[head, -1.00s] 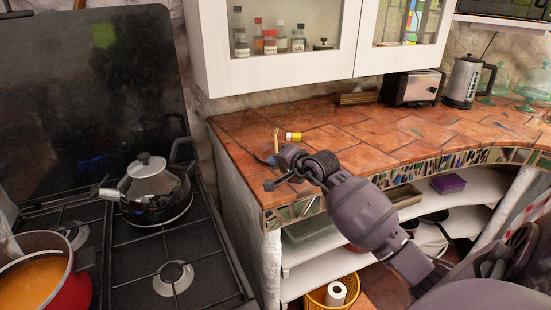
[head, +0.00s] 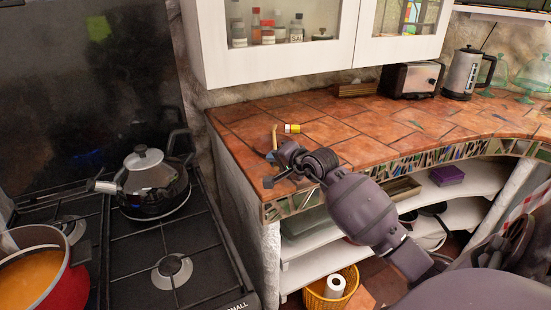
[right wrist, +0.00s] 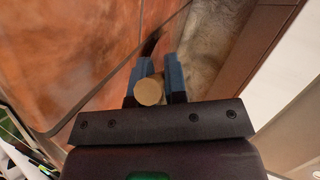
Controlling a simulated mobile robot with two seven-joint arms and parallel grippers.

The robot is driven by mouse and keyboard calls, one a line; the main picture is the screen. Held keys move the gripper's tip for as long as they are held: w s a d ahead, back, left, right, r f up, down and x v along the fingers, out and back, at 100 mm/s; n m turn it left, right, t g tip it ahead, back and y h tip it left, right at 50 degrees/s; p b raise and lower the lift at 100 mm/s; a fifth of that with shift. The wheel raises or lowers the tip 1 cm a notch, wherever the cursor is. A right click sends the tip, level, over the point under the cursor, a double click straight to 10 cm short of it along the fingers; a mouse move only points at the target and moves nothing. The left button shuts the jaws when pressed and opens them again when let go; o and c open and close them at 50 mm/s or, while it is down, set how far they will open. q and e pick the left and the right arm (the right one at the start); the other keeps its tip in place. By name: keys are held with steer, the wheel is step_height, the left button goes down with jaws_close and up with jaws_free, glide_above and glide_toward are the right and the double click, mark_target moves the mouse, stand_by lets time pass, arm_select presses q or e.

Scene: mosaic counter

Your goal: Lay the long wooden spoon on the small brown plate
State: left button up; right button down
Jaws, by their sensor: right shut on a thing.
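The long wooden spoon shows in the head view as a short tan upright piece (head: 275,137) above my right gripper (head: 271,157), near the left end of the tiled counter. In the right wrist view, its round tan end (right wrist: 149,92) sits between the two blue fingers of my right gripper (right wrist: 160,85), which is shut on it. The rest of the spoon is hidden. I cannot make out the small brown plate; a dark curved shape beyond the fingers in the wrist view is too unclear to name. My left gripper is not in view.
A small yellow-and-white can (head: 292,128) lies on the counter (head: 350,128) just beyond the gripper. A toaster (head: 411,79) and a steel kettle (head: 468,74) stand at the back right. The stove with a kettle (head: 150,182) and red pot (head: 68,288) is left. The middle counter is clear.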

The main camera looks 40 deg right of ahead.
steer(key=shift+f, duration=0.15)
steer(key=c, duration=1.1)
jaws_free()
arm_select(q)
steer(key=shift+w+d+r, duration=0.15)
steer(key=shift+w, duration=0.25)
arm_select(e)
steer(key=v, duration=0.5)
steer(key=shift+s+d+r, duration=0.1)
steer(key=shift+s+r, duration=0.1)
steer(key=shift+s, duration=0.05)
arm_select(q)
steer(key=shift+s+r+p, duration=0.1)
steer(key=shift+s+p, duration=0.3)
arm_select(e)
steer(key=v, duration=0.5)
steer(key=shift+s, duration=0.15)
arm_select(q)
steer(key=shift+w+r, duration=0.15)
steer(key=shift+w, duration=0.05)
